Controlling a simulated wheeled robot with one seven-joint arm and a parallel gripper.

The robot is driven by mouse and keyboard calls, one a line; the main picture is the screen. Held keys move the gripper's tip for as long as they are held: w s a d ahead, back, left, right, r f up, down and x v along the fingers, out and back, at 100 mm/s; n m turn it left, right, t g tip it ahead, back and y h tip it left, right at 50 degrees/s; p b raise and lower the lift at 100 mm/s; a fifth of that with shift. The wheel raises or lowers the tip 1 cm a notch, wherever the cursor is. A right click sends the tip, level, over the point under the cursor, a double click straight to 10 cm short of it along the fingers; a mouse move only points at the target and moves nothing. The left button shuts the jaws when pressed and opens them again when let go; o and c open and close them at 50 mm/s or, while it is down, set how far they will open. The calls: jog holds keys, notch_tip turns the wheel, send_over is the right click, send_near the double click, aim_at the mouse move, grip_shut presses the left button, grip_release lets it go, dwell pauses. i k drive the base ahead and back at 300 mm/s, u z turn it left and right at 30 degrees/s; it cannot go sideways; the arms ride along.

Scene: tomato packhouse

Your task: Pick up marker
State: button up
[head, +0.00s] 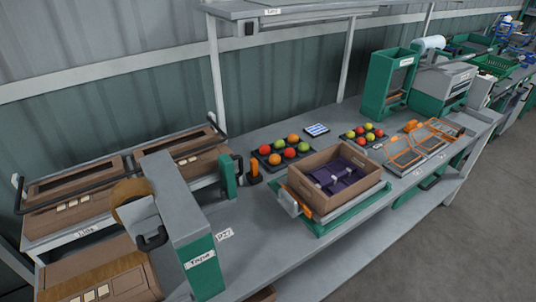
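I cannot make out a marker anywhere in the head view. It may be hidden or too small to tell. A small upright orange object (255,173) with a dark base stands on the grey workbench (262,240), between a green upright post and the open box; I cannot tell what it is. My gripper is not in view.
An open brown box (313,198) with purple inserts sits on a green stand. Tomato trays (265,150) (352,138) lie behind it. A tall taping machine (185,215) stands front left. An orange wire rack (428,140) lies right. The front bench strip looks clear.

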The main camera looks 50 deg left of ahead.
aim_at(253, 163)
jog(key=u, duration=0.6)
jog(key=i, duration=1.05)
jog(key=u, duration=1.55)
jog(key=i, duration=0.55)
jog(key=u, duration=0.5)
